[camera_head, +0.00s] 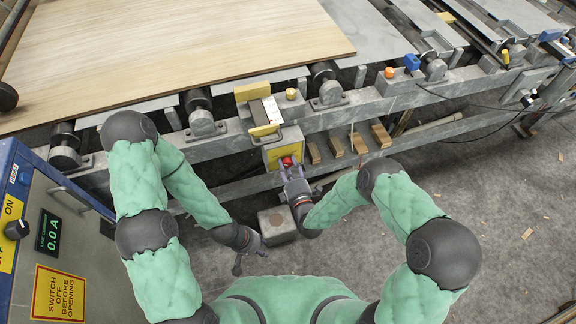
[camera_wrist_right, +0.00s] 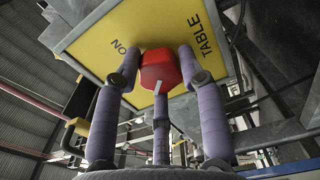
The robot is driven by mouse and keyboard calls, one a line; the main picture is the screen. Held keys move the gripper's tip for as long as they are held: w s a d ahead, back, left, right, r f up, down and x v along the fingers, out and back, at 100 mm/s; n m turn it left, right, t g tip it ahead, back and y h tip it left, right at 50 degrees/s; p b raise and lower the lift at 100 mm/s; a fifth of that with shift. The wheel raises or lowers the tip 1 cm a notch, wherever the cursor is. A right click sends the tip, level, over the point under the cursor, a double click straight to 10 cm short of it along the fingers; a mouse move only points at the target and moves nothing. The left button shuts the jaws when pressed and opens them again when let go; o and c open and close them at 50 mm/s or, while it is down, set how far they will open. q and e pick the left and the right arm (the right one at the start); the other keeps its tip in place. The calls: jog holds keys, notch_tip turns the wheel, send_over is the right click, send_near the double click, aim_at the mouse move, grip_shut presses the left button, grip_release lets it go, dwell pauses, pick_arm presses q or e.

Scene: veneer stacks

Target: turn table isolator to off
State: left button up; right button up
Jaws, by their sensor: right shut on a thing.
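The table isolator is a yellow box (camera_head: 272,154) on the table's front rail, with a red knob (camera_head: 288,161). In the right wrist view its yellow face (camera_wrist_right: 190,22) reads "ON" and "TABLE", and the red knob (camera_wrist_right: 160,68) sits between my fingers. A pale mark on the knob points toward the bottom of that view, away from the "ON" word; an OFF word is not visible. My right gripper (camera_head: 290,168), also in the wrist view (camera_wrist_right: 158,78), is shut on the red knob. My left gripper (camera_head: 251,263) hangs low, its fingers spread and empty.
A wood veneer sheet (camera_head: 170,45) lies on the roller table. A blue cabinet (camera_head: 95,245) with a black knob (camera_head: 17,229) and a "0.0 A" display (camera_head: 49,232) stands left. A grey block (camera_head: 277,223) is on the floor between my arms. The floor at right is mostly clear.

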jog(key=shift+d+f, duration=0.1)
jog(key=shift+f, duration=0.05)
jog(key=o, duration=1)
jog(key=shift+o, duration=0.7)
jog(key=shift+s, duration=0.1)
jog(key=v, duration=1.1)
jog(key=shift+s, duration=0.35)
jog(key=shift+w+d, duration=0.1)
jog(key=shift+d, duration=0.05)
